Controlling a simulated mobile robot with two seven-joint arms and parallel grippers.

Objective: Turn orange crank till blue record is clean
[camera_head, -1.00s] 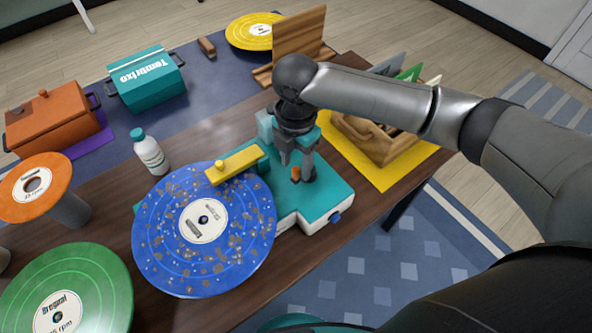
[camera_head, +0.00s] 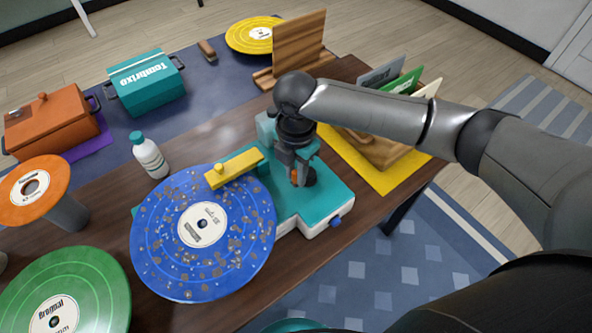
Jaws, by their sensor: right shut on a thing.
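The blue record (camera_head: 160,255) lies flat on the teal cleaning machine (camera_head: 318,202) and is covered with many grey-brown specks. A yellow arm (camera_head: 236,168) of the machine reaches over the record's upper edge. The orange crank (camera_head: 294,175) is at the machine's right part, mostly hidden by my right gripper. My right gripper (camera_head: 298,177) comes down from above and is shut on the crank. My left gripper is not in view.
A white bottle (camera_head: 150,157) stands behind the blue record. A green record (camera_head: 85,275) and an orange record on a stand (camera_head: 52,185) are at left. A wooden crate of records (camera_head: 375,150) sits on a yellow mat (camera_head: 400,177) at right.

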